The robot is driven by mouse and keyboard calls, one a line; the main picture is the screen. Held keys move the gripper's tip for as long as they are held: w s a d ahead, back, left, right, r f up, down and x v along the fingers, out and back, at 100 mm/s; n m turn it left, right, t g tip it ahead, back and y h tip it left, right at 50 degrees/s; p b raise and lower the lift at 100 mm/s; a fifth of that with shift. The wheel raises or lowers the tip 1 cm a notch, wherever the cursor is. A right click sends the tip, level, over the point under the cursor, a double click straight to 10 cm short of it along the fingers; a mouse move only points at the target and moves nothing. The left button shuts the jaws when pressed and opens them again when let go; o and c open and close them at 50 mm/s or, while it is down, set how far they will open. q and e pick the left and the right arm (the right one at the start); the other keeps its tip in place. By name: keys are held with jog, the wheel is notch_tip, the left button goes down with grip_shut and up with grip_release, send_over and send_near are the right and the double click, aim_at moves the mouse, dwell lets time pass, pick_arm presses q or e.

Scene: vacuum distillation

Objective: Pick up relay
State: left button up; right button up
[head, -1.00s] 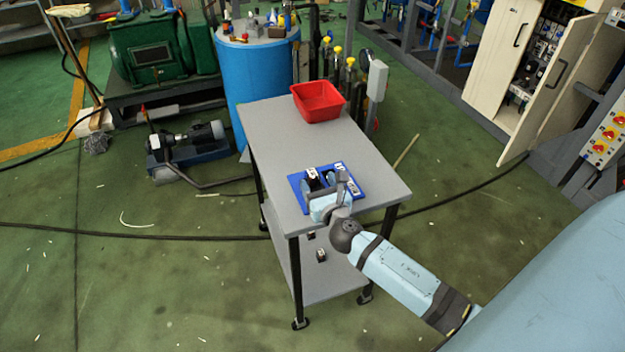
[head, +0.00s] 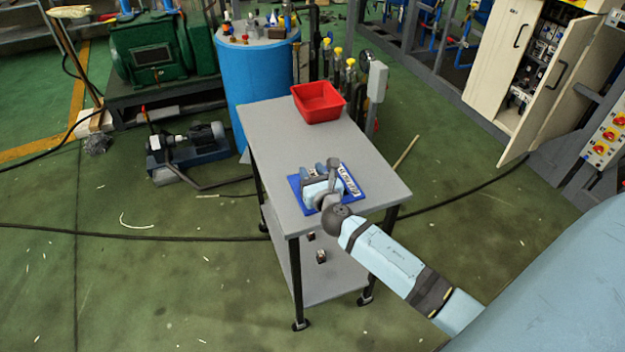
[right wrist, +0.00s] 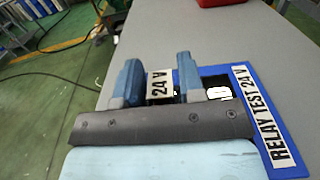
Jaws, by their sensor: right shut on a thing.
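My right gripper (head: 320,172) is over the blue mat (head: 350,183) on the grey table. In the right wrist view its two blue-grey fingers (right wrist: 159,76) stand on either side of the relay, shut on it. In the head view the gripper hides the relay. I cannot tell whether the relay still touches the mat. The mat has a white strip reading "RELAY TEST 24 V" (right wrist: 268,115). My left gripper is not in view.
A second dark item with a white top (right wrist: 218,93) is on the mat just right of the fingers. A red bin (head: 319,102) stands at the table's far end. The tabletop between is clear. Small dark items (head: 321,256) lie on the lower shelf.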

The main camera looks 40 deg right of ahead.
aim_at(312, 172)
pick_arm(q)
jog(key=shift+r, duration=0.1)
pick_arm(e)
jog(key=shift+r, duration=0.15)
jog(key=shift+r, duration=0.3)
pick_arm(q)
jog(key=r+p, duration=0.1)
jog(key=p, duration=0.1)
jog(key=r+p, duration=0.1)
jog(key=p, duration=0.1)
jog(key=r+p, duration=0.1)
jog(key=p, duration=0.1)
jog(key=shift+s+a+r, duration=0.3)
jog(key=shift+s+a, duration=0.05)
pick_arm(e)
notch_tip(312, 172, up, 19)
jog(key=shift+r, duration=0.1)
